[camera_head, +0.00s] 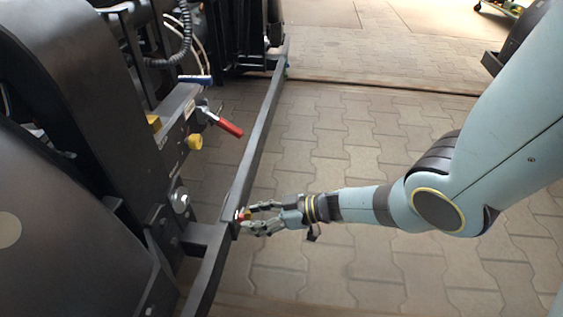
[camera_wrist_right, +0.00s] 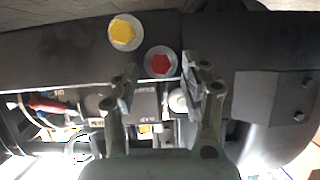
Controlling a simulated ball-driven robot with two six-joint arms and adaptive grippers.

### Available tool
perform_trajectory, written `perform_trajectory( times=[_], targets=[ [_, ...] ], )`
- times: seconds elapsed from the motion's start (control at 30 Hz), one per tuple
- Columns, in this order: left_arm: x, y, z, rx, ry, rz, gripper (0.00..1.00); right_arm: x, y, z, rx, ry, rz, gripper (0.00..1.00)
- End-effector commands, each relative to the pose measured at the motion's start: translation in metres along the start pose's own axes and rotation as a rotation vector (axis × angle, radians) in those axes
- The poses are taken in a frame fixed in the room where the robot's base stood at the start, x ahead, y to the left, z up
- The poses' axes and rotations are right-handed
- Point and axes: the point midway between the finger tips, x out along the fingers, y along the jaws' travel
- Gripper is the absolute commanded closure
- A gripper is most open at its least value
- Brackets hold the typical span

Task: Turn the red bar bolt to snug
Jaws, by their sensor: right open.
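The red bar bolt (camera_wrist_right: 160,65) has a red hex head on a round grey washer and sits on the dark bar (camera_wrist_right: 60,42) in the right wrist view. In the head view the red bolt (camera_head: 244,215) shows small on the side of the long dark bar (camera_head: 258,140). My right gripper (camera_head: 247,219) is open at the bolt, one finger above and one below. In the wrist view my right gripper's fingertips (camera_wrist_right: 160,76) stand apart, either side of and slightly below the red head. I cannot tell whether they touch it. My left gripper is not in view.
A yellow bolt (camera_wrist_right: 125,33) sits close to the red one, up and left in the wrist view. Paved floor (camera_head: 340,250) right of the bar is clear.

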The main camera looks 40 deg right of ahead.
Motion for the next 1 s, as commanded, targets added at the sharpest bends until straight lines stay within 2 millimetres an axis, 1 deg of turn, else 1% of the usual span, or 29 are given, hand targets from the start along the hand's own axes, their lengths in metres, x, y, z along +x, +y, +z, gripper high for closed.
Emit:
perform_trajectory(
  times=[0.07, 0.3, 0.4, 0.5, 0.67, 1.0],
  targets=[
    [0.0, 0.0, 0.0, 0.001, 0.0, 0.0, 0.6, -0.012, -0.001, 0.0, -0.003, -0.002, -0.001, 0.55],
    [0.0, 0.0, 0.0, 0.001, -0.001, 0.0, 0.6, -0.066, -0.001, 0.001, -0.002, -0.004, -0.003, 0.55],
    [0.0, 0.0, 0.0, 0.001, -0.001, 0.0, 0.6, -0.084, -0.001, 0.0, -0.001, -0.003, -0.003, 0.55],
    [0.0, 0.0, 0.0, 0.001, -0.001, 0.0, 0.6, -0.097, 0.0, 0.0, -0.001, -0.002, -0.002, 0.55],
    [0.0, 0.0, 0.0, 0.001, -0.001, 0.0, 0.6, -0.106, 0.0, 0.0, 0.0, 0.0, -0.002, 0.55],
    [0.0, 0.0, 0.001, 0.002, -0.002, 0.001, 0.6, -0.106, 0.0, 0.0, 0.0, 0.0, -0.002, 0.55]
  ],
)
